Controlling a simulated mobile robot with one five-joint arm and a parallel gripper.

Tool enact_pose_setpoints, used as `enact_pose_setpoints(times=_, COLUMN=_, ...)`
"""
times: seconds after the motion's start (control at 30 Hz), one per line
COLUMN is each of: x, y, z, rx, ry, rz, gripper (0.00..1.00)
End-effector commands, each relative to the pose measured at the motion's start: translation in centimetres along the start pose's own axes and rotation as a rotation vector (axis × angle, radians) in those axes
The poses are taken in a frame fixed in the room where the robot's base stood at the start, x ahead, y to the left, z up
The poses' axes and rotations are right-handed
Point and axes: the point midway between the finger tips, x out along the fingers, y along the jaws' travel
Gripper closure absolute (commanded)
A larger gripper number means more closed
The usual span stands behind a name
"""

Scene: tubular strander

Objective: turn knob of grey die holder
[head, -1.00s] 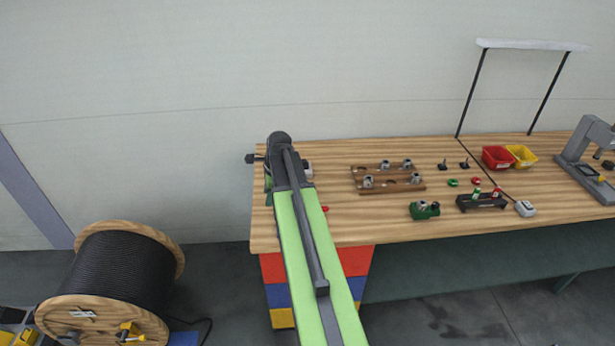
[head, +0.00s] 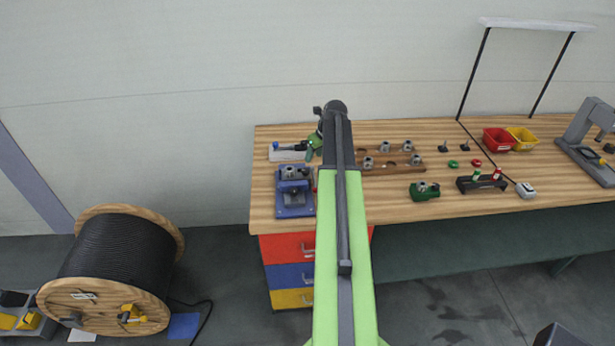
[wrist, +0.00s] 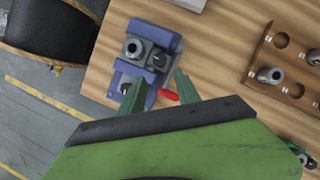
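A blue fixture (head: 295,203) stands near the left end of the bench. A grey die holder (head: 293,173) sits in it. In the wrist view, the holder (wrist: 135,49) shows a round bore, and a dark round knob (wrist: 158,60) is on its right side. My gripper (wrist: 157,88) is open and empty, its two green fingers apart above the fixture's lower part, below the knob in the picture. In the head view, my arm hides part of the gripper. I cannot tell whether a finger touches anything.
A red handle (wrist: 168,95) sticks out beside the fixture. A wooden rack (head: 390,168) with grey die parts stands to the right. A pale plate with a blue-handled tool (head: 288,150) lies behind the fixture. A green block (head: 424,191) sits further right. Bare bench lies between fixture and rack.

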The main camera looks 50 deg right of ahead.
Motion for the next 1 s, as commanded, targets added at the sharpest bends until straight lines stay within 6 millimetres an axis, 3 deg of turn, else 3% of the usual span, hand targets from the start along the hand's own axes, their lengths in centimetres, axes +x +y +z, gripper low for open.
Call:
enact_pose_setpoints(times=0.03, x=2.3, y=-0.1, z=-0.3, rx=-0.001, ry=0.000, rz=0.000, gripper=0.61)
enact_pose_setpoints(times=0.43, x=10.4, y=0.0, z=-0.2, rx=-0.002, ry=0.000, rz=0.000, gripper=0.61)
enact_pose_setpoints(times=0.57, x=11.2, y=0.1, z=0.0, rx=-0.001, ry=0.000, rz=0.000, gripper=0.61)
enact_pose_setpoints(times=0.8, x=11.0, y=0.1, z=0.1, rx=-0.001, ry=0.000, rz=0.000, gripper=0.61)
enact_pose_setpoints(times=1.0, x=11.0, y=0.1, z=0.1, rx=-0.002, ry=0.000, rz=0.001, gripper=0.86)
